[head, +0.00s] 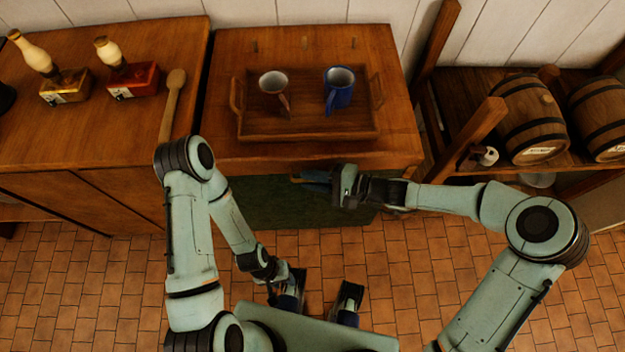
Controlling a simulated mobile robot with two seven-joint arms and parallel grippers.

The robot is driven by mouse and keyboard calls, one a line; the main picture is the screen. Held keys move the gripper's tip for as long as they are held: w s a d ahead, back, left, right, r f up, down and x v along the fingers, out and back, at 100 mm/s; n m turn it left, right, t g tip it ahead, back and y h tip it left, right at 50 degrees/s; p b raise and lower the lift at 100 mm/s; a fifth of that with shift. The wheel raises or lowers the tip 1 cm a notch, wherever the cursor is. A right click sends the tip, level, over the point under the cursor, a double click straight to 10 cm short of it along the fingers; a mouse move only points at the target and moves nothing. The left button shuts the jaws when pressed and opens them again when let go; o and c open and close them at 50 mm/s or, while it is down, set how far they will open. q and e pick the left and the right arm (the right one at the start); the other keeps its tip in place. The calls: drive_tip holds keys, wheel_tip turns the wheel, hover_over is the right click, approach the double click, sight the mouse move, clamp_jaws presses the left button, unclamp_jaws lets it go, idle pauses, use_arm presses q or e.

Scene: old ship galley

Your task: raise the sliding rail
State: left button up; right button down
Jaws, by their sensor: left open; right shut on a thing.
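My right gripper (322,182) is at the front of the wooden cabinet (230,160), just below its top edge. It is shut on a part there that I take to be the sliding rail (297,178). My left gripper (319,298) is open and empty, low over the tiled floor near my body, apart from the cabinet.
A barrel rack (470,140) is at right.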

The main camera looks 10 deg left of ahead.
drive_tip(key=shift+w+r, duration=0.1)
drive_tip(key=shift+r, duration=0.25)
drive_tip(key=c, duration=1.5)
unclamp_jaws()
drive_tip(key=v, duration=1.3)
drive_tip(key=shift+d+f, duration=0.15)
drive_tip(key=shift+d, duration=0.1)
drive_tip(key=shift+p, duration=0.3)
